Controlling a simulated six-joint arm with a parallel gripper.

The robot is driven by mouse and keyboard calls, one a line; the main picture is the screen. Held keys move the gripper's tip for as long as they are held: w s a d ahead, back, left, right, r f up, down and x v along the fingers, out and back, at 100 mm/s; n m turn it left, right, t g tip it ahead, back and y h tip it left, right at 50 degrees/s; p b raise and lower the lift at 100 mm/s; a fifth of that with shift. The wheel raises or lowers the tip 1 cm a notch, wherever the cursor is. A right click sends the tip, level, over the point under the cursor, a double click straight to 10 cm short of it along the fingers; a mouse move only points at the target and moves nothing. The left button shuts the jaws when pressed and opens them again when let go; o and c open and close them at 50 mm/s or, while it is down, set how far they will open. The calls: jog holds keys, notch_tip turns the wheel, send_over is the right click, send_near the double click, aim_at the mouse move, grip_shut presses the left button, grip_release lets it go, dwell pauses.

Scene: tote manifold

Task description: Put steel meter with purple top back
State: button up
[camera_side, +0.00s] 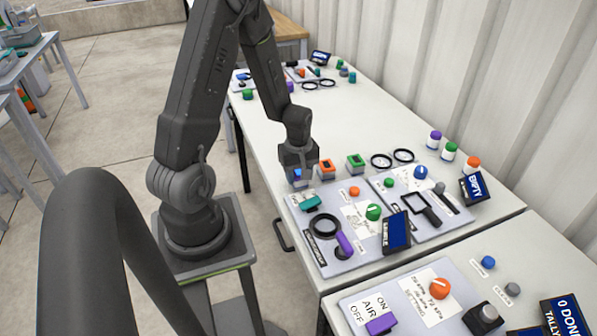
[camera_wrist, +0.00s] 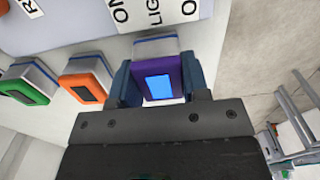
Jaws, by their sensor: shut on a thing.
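The steel meter with the purple top (camera_wrist: 159,82) has a blue screen and sits between the two fingers of my gripper (camera_wrist: 158,84) in the wrist view. The gripper is shut on it. In the side view my gripper (camera_side: 298,174) is low at the table's near edge, at the left end of a row with an orange-topped meter (camera_side: 326,169) and a green-topped meter (camera_side: 356,163). Those two also show left of the held meter in the wrist view, orange (camera_wrist: 83,86) and green (camera_wrist: 24,91). Whether the held meter touches the table I cannot tell.
A grey panel (camera_side: 300,211) with knobs, a black ring and a dark display (camera_side: 396,232) lies just in front of the gripper. Two black rings (camera_side: 392,158) lie right of the meters. Several capped jars (camera_side: 450,151) stand near the wall. Bare white table (camera_side: 300,120) stretches behind.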

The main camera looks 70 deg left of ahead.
aim_at(299, 172)
jog(key=o, duration=1.1)
jog(key=shift+c, duration=0.2)
jog(key=shift+r, duration=0.15)
notch_tip(299, 172, up, 13)
jog(key=s+d+r+m+t, duration=0.2)
jog(key=d+r+m, duration=0.4)
jog(key=d+m, duration=0.3)
jog(key=s+d+r+m+t, duration=0.3)
jog(key=s+d+r+m, duration=0.2)
jog(key=d+r+m, duration=0.2)
jog(key=shift+d+r+m+t, duration=0.3)
jog(key=shift+d+m, duration=0.7)
jog(key=shift+d, duration=1.3)
